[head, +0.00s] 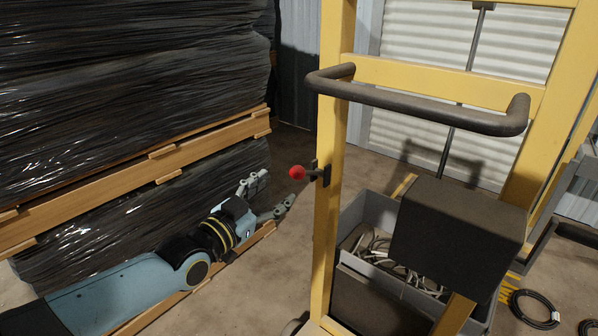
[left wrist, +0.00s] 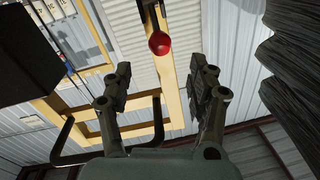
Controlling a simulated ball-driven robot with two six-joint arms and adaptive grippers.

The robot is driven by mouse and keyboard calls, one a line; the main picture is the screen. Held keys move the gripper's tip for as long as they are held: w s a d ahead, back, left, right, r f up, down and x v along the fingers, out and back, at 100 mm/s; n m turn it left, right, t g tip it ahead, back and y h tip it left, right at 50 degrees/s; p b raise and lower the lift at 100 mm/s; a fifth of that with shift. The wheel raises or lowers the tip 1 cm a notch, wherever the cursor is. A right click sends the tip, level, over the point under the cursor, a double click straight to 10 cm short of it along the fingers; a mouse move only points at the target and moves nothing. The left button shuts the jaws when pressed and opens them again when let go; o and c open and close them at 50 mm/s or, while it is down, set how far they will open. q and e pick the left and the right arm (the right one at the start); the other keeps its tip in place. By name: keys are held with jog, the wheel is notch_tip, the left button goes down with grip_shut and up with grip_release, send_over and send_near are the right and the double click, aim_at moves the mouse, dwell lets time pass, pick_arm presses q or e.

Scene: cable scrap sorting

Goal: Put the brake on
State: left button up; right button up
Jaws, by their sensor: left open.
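A brake lever with a red ball knob (head: 297,172) sticks out to the left from the yellow post (head: 329,210) of a wheeled frame. The red knob (left wrist: 159,43) also shows in the left wrist view, beyond and between the fingertips. My left gripper (head: 272,194) is open and empty, a little to the left of and below the knob in the head view. In the left wrist view its two fingers (left wrist: 160,90) are spread apart, and neither touches the knob. My right gripper is in neither view.
A dark push handle (head: 420,106) juts from the yellow frame. A grey bin (head: 368,213) with cable scrap stands behind a dark box (head: 455,240). Black-wrapped pallet stacks (head: 120,90) stand close on the left. A cable coil (head: 535,308) lies on the floor.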

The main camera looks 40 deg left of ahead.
aim_at(293, 177)
pick_arm(q)
jog(key=w+b, duration=0.3)
jog(key=w, duration=0.6)
jog(key=shift+f, duration=0.15)
jog(key=shift+w, duration=0.3)
jog(key=shift+c, duration=0.4)
jog(key=c, duration=0.5)
grip_shut()
